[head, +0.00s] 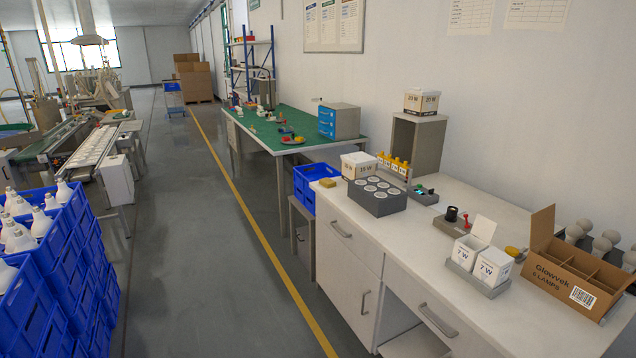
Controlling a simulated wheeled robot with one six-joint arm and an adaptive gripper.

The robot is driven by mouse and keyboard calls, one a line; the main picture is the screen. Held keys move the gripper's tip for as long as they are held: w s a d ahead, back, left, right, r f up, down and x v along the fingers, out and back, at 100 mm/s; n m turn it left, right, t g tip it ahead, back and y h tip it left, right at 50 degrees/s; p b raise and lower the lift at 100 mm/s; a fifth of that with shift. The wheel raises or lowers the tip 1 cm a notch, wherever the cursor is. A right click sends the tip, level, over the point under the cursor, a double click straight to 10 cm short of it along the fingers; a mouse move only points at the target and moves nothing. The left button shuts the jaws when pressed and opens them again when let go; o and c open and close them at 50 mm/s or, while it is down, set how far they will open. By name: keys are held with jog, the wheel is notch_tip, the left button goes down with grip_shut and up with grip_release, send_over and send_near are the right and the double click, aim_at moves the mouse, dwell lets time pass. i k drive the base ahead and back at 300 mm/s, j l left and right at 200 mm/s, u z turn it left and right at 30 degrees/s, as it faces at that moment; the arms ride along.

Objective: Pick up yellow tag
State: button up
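Several small yellow things are on or near the white workbench (440,230), and I cannot tell for sure which is the yellow tag. Upright yellow pieces (397,164) stand in a row in a small grey holder behind the grey block with round white-topped sockets (377,196). A flat yellow block (327,183) lies at the bench's far left corner. A small yellow piece (512,251) lies behind the white 7 W boxes (492,267), partly hidden. My gripper is not in view.
An open brown lamp carton (575,275) stands at the right of the bench, with white bulbs behind it. A grey shelf box (417,142) stands at the back. Blue crates of bulbs (65,265) are stacked at the left. The aisle floor (200,240) is clear.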

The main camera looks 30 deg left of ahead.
aim_at(395, 164)
jog(key=i+j+u, duration=0.1)
jog(key=i+u, duration=0.2)
jog(key=i+j+u, duration=0.2)
jog(key=i+u, duration=0.2)
jog(key=i, duration=0.2)
jog(key=i+u, duration=0.45)
jog(key=i, duration=0.15)
jog(key=i+l+u, duration=0.15)
jog(key=i+u, duration=0.25)
jog(key=i, duration=0.2)
jog(key=i+j+z, duration=0.15)
jog(key=i+z, duration=0.25)
jog(key=i+j+z, duration=0.4)
jog(key=i, duration=0.2)
jog(key=i+j+z, duration=0.4)
jog(key=i, duration=0.05)
